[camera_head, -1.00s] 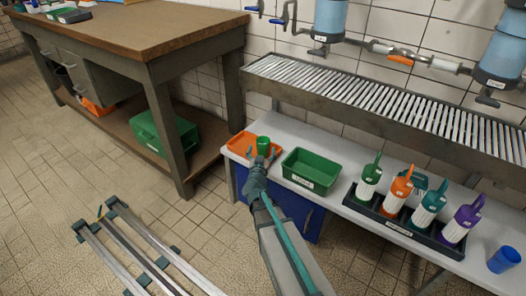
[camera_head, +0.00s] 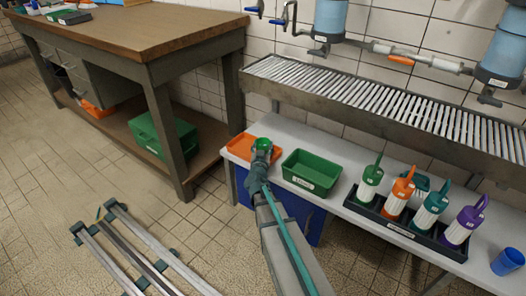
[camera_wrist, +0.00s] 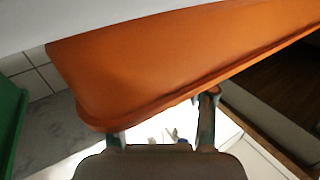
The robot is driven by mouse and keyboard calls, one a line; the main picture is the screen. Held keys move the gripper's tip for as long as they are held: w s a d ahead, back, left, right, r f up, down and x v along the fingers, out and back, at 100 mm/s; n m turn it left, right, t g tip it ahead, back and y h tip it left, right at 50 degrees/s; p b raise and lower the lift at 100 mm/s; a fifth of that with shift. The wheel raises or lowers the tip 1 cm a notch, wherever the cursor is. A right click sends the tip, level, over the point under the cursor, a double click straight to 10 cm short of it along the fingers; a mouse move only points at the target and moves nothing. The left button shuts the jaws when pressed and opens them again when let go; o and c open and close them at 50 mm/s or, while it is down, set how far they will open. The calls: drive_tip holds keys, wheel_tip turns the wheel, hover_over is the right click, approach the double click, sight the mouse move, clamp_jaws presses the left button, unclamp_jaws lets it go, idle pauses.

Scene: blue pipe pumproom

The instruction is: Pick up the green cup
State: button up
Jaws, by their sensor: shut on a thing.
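The green cup (camera_head: 264,142) stands upright at the right part of the orange tray (camera_head: 238,148), at the left end of the white table. In the wrist view my gripper's fingers (camera_wrist: 162,118) reach up in front of the orange tray (camera_wrist: 170,65); I cannot make out the cup there. Whether the cup touches the tray cannot be told.
A green bin (camera_head: 312,174) stands right of the tray. A black rack (camera_head: 400,226) holds several colored bottles. A blue cup (camera_head: 507,261) is at the far right. A slatted metal shelf (camera_head: 380,100) hangs above the table's back. A wooden workbench (camera_head: 130,30) stands left.

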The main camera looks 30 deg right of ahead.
sight(263, 140)
drive_tip(key=shift+r, duration=0.1)
drive_tip(key=shift+r+p, duration=0.45)
wheel_tip(263, 140, up, 2)
drive_tip(key=shift+p, duration=0.75)
drive_tip(key=s+a+r+p, duration=0.2)
drive_tip(key=s+r+p, duration=0.3)
drive_tip(key=s+p, duration=0.1)
drive_tip(key=s+a+r+p, duration=0.2)
drive_tip(key=s+r+p, duration=0.3)
drive_tip(key=s+p, duration=0.2)
drive_tip(key=shift+a+p, duration=0.3)
drive_tip(key=shift+p, duration=0.15)
